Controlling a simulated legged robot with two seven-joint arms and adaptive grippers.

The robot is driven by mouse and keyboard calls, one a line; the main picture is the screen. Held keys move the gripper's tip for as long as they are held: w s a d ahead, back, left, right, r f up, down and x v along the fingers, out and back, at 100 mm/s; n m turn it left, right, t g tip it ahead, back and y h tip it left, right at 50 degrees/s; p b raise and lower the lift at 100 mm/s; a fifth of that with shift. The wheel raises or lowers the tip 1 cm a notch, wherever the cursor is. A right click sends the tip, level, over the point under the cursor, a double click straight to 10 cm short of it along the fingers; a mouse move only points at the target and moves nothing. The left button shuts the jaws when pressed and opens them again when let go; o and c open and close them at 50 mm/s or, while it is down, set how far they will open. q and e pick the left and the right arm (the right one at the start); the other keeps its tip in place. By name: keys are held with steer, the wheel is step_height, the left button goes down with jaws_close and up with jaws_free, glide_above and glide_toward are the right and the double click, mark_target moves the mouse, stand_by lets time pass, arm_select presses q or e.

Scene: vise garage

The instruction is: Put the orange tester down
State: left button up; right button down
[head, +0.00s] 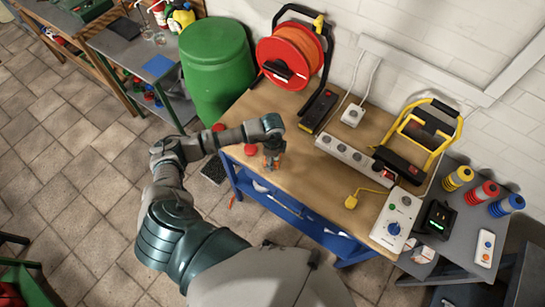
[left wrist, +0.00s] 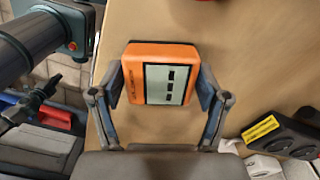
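The orange tester (left wrist: 160,72), with a grey display face, sits between the two fingers of my left gripper (left wrist: 160,88) in the left wrist view. The finger pads lie against its two sides. My right gripper is not in view.
A cable reel (head: 291,55) stands at the bench's back. A white power strip (head: 352,158), a yellow work lamp (head: 425,130) and a grey box with a blue dial (head: 396,220) are to the right. Bare wood lies right of the gripper. A green barrel (head: 217,70) stands left.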

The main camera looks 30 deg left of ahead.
arm_select(q)
steer(key=shift+o, duration=0.5)
step_height(320, 180, up, 12)
steer(key=shift+b, duration=0.4)
